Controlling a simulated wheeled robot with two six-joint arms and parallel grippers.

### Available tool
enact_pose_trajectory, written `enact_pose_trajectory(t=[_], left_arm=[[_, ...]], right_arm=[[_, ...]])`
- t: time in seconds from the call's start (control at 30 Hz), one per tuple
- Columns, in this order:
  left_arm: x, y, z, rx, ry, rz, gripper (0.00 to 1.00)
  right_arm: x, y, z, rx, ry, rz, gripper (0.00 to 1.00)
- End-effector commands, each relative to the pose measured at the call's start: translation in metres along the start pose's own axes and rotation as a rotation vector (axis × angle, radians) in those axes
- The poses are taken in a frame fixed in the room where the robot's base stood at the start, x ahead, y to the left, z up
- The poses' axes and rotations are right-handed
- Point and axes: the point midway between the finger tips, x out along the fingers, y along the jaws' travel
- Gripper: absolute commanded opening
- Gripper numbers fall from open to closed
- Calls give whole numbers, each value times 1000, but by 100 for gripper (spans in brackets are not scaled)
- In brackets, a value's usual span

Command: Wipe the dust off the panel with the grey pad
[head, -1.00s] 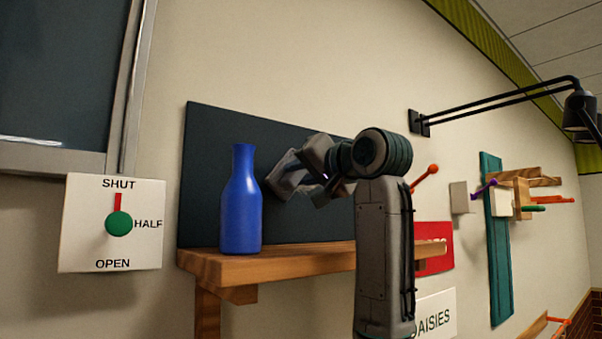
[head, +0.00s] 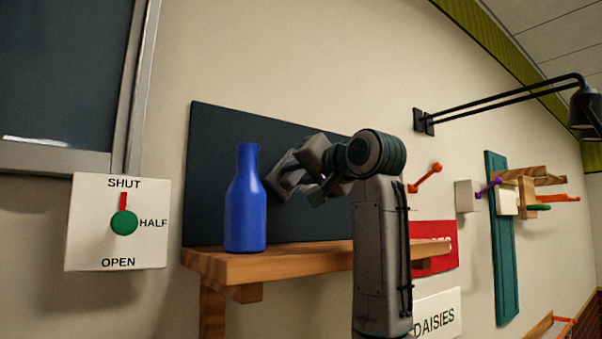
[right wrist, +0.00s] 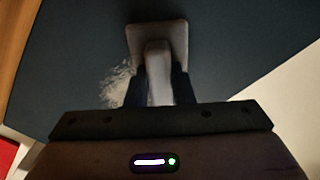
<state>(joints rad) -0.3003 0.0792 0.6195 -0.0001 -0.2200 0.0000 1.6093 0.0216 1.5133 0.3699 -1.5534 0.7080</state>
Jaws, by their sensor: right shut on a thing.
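The panel (head: 216,140) is a dark blue board on the wall behind a wooden shelf. It also fills much of the right wrist view (right wrist: 235,50). My right gripper (right wrist: 158,88) is shut on the handle of the grey pad (right wrist: 174,36). The pad's plate is at the panel's face; I cannot tell whether it touches. A pale, speckled dust patch (right wrist: 116,84) shows on the panel just left of the pad's handle. In the head view my right gripper (head: 281,179) is in front of the panel, right of a blue bottle. My left gripper is not in view.
The blue bottle (head: 244,205) stands upright on the shelf (head: 285,262), close to my right gripper. A lever plate (head: 93,245) marked SHUT, HALF and OPEN is at left. A black lamp (head: 585,108) and a teal board with pegs (head: 500,260) are at right.

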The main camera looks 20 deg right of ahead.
Motion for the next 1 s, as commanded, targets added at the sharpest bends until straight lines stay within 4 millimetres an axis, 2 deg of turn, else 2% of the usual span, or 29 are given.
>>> enact_pose_trajectory(t=[0.17, 0.53, 0.77, 1.0], left_arm=[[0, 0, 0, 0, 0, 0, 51], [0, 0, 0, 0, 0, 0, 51], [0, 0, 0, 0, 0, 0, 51], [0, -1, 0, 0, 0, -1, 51]], right_arm=[[0, 4, -3, 0, 1, 1, 3], [-2, 27, -24, 0, 2, 2, 3], [-2, 32, -28, -1, 0, 0, 3], [-1, 47, -41, 1, 1, 1, 3]])
